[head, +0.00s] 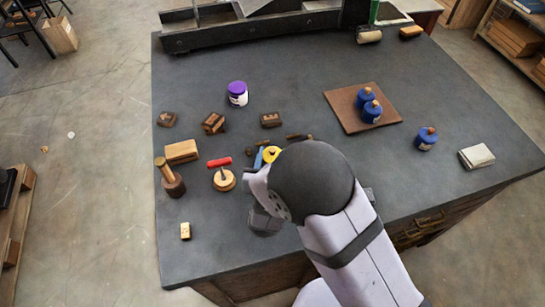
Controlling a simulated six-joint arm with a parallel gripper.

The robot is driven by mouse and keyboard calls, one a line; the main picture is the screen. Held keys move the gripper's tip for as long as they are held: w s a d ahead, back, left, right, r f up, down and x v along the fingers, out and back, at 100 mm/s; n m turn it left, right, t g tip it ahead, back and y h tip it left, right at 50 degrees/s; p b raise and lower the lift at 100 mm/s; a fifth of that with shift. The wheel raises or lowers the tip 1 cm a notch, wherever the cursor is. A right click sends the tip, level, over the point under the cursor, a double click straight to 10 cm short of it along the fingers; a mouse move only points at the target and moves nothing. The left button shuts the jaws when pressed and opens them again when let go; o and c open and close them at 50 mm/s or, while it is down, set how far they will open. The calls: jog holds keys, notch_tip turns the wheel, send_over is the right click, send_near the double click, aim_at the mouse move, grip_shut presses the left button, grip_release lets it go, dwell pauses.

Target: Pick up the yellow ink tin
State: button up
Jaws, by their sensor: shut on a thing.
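My gripper (265,221) is only partly in view, low over the table left of my dark wrist joint. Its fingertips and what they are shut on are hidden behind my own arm. A round yellow thing (271,154) with a dark middle shows just beyond my wrist, partly covered by it. I cannot tell whether it is the yellow ink tin. No other yellow tin shows in the open. A purple-lidded tin (237,93) with a white label stands upright farther back.
Blue knobbed pots stand on a brown mat (345,108), and another blue pot (426,138) stands right of it. Small wooden blocks (182,152), a red-handled tool (219,162) and a round wooden piece (224,180) crowd the left. A press (250,30) lines the back. The table's middle is fairly clear.

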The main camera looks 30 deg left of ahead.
jog(key=shift+r, duration=0.2)
jog(key=shift+r+b, duration=0.45)
jog(key=shift+r, duration=4.4)
jog(key=shift+w, duration=0.1)
